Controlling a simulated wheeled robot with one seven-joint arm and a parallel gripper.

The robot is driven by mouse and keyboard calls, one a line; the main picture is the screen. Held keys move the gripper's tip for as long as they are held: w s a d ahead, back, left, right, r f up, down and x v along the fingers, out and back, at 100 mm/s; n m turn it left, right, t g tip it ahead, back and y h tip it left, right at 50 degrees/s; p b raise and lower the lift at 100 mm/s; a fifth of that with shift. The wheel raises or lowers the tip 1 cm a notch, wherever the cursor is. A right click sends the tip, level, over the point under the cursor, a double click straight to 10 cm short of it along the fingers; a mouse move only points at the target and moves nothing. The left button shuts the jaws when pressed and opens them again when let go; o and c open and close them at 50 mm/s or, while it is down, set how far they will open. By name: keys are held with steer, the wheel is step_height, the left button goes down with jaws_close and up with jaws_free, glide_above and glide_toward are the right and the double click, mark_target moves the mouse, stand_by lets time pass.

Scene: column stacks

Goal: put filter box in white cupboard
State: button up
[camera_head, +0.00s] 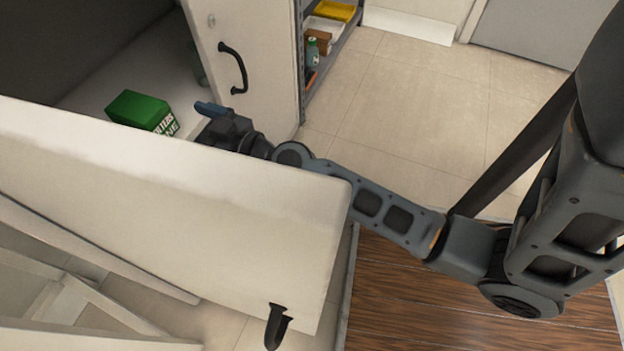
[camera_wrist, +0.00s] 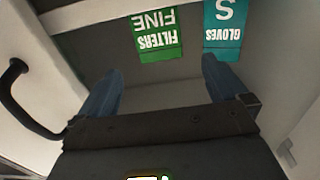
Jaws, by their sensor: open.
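The green filter box (camera_head: 143,112), lettered "FILTERS FINE", stands on a pale shelf inside the white cupboard (camera_head: 170,200). It also shows in the wrist view (camera_wrist: 158,36), upside down, ahead of my fingers. My gripper (camera_head: 209,109) is in the cupboard's opening between the two doors, a little to the right of the box and apart from it. In the wrist view its two blue fingers (camera_wrist: 160,88) are spread wide with nothing between them. The lower part of the box is hidden in the head view by the near door.
A teal gloves box (camera_wrist: 222,28) stands beside the filter box. The far cupboard door (camera_head: 262,60) with a black handle (camera_head: 236,68) stands open close to my gripper. A grey rack (camera_head: 335,50) is behind; the tiled floor is clear.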

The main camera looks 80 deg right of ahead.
steer(key=s+a+r+g+y, duration=0.1)
steer(key=s+a, duration=0.3)
steer(key=s, duration=0.5)
steer(key=s+a+r+n+g+y, duration=0.1)
steer(key=s+a, duration=0.4)
steer(key=s, duration=0.5)
steer(key=s+a+r+n+y, duration=0.1)
steer(key=s+a+r, duration=0.2)
steer(key=s, duration=0.7)
steer(key=shift+a+r+g, duration=0.3)
steer(key=shift+a+g, duration=0.1)
steer(key=shift+a, duration=0.8)
steer(key=shift+c, duration=0.5)
